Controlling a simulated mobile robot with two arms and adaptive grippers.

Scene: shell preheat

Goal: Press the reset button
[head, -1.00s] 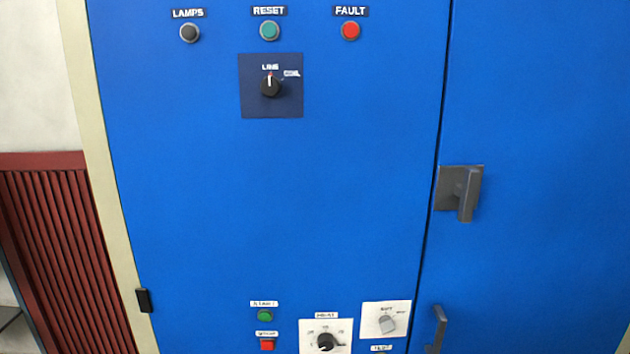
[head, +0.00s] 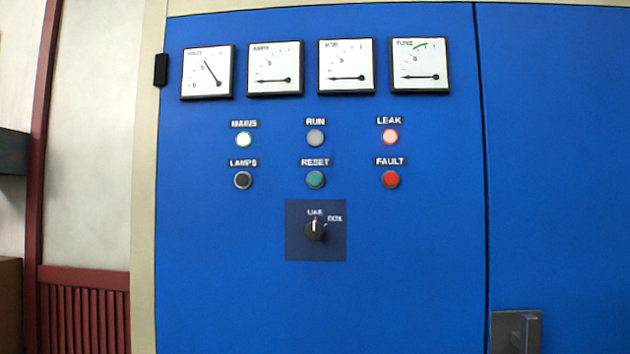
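The reset button (head: 316,180) is a round green button in a grey ring, under a RESET label, on the blue cabinet door (head: 400,290). It sits between the black LAMPS button (head: 243,180) and the red FAULT button (head: 390,180). Above it is the grey RUN lamp (head: 316,138), which looks unlit. The lamp at upper left (head: 244,139) glows white-green and the LEAK lamp (head: 390,137) glows pale red. Neither of my grippers shows in the head view.
A rotary selector (head: 315,230) on a dark plate is below the reset button. Several dial gauges (head: 275,69) line the top. A grey door handle (head: 516,331) is at lower right. A red slatted panel (head: 85,315) stands left of the cabinet. Nothing blocks the door front.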

